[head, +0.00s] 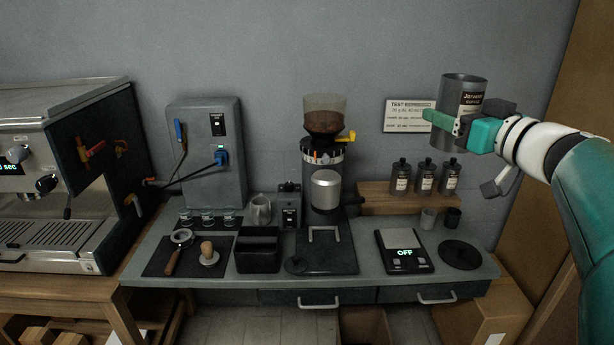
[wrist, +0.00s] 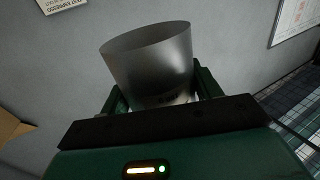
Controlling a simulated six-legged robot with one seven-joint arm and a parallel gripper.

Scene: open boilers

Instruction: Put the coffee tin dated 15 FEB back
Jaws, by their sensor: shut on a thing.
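My gripper (head: 442,122) is shut on a grey metal coffee tin (head: 463,90) and holds it upright in the air at the right, in front of the wall. The tin has a dark label with a brand name and "coffee"; I cannot read a date on it. In the wrist view the tin (wrist: 150,62) sits between the two green fingers, its rim clear and its lower part hidden by the gripper. Three dark bottles (head: 425,178) with pale labels stand on a wooden riser (head: 380,207) below the gripper; their labels are too small to read.
An espresso machine (head: 60,180) stands left. A wall card (head: 405,115) hangs behind the gripper.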

